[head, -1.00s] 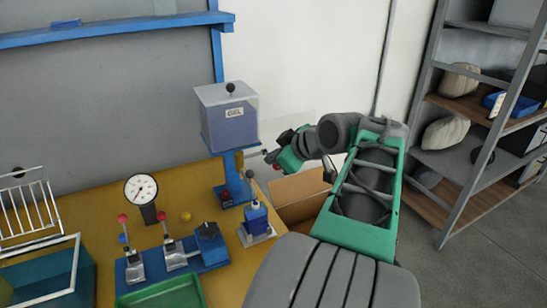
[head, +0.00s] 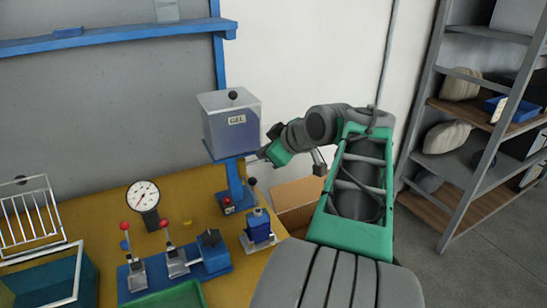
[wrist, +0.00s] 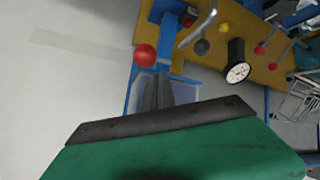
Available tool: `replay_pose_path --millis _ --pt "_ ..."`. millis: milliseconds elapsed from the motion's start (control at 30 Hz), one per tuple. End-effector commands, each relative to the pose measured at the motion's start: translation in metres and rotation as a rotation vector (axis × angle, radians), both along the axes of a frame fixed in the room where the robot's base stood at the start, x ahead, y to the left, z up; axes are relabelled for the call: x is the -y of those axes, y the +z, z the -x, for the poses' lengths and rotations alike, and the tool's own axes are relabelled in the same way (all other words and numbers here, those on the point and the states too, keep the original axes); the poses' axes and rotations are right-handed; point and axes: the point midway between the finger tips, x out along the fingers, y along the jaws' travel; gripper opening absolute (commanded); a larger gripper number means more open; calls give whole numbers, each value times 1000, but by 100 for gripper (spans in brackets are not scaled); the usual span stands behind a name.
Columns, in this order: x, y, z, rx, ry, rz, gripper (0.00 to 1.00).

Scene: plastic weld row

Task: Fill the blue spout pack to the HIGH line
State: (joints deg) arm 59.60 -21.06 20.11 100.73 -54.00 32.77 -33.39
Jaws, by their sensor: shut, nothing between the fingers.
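A blue spout pack (head: 258,226) stands upright on a small pale base at the right of the bench. A black-knobbed lever (head: 252,184) rises beside it. Its HIGH line and fill level are too small to read. Behind it stands the translucent tank marked GEL (head: 232,128) on a blue post. My gripper (head: 258,156) is at the tank's lower right side, above and behind the pack. In the wrist view my gripper (wrist: 158,90) has its fingers together and empty, just beside a red ball knob (wrist: 145,55). The tank (wrist: 185,90) shows behind them.
A dial gauge (head: 143,196) and a blue base with red-knobbed levers (head: 176,262) stand left of the pack. A green tray (head: 176,296) lies in front. A cardboard box (head: 297,196) sits right of the bench. A wire rack (head: 30,222) is far left.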

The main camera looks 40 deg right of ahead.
Motion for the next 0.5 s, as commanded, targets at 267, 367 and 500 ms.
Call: replay_pose_path --millis 267,367,500 --pt "3 53 39 2 -7 3 0" --pt "3 67 51 1 -5 1 0" --pt "3 76 61 0 -4 0 0"
